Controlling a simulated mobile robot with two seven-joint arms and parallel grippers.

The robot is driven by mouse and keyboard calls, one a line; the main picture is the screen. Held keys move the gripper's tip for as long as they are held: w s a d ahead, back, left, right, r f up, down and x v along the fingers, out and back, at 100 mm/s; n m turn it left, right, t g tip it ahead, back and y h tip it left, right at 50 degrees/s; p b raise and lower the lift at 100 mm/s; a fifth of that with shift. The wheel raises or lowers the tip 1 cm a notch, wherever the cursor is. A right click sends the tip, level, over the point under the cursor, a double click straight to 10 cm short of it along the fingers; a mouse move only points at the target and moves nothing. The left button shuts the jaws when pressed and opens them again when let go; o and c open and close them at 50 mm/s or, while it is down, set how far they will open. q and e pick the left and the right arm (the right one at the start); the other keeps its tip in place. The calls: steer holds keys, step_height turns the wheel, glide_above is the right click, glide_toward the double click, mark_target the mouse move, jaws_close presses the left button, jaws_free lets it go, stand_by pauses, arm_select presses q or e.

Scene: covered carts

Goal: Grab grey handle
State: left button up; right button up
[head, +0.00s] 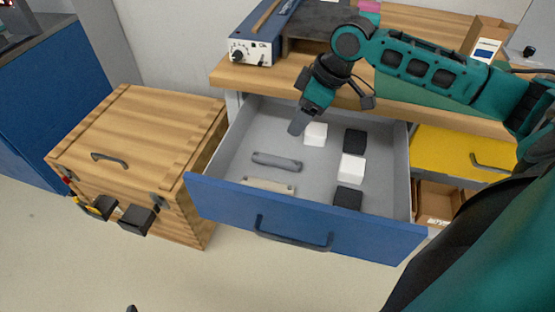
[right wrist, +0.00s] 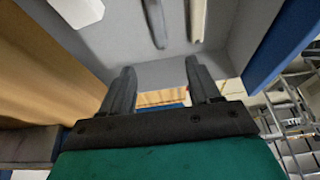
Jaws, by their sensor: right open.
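The grey handle (head: 277,161) lies loose on the floor of the open blue-fronted drawer (head: 300,222). A beige handle (head: 268,185) lies nearer the drawer front. My right gripper (head: 297,127) points down over the back of the drawer, beside a white block (head: 315,134), and is apart from the grey handle. In the right wrist view, the right gripper (right wrist: 160,84) has its fingers spread with nothing between them. The grey handle (right wrist: 155,22) and the beige handle (right wrist: 197,18) show beyond the fingertips, partly cut off. My left gripper is not seen.
Another white block (head: 352,168) and black blocks (head: 355,142) stand in the drawer's right half. The drawer front has its own dark pull handle (head: 293,233). A wooden chest (head: 140,150) stands left, a yellow drawer (head: 455,155) right. A blue device (head: 262,40) sits on the bench.

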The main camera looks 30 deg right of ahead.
step_height(320, 180, down, 3)
steer(key=b, duration=0.4)
glide_above(277, 159)
steer(key=s+d, duration=0.1)
steer(key=s, duration=0.2)
steer(key=f, duration=0.7)
steer(key=shift+w+d, duration=0.1)
steer(key=shift+w, duration=0.1)
steer(key=shift+w+d+b+x, duration=0.15)
steer(key=shift+b+x, duration=0.35)
steer(key=shift+x, duration=0.9)
steer(key=shift+w+d+b+x, duration=0.15)
steer(key=shift+b+x, duration=0.3)
steer(key=shift+x, duration=0.95)
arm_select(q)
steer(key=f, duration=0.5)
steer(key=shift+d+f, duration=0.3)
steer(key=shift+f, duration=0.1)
arm_select(e)
steer(key=shift+a+r, duration=0.1)
jaws_close()
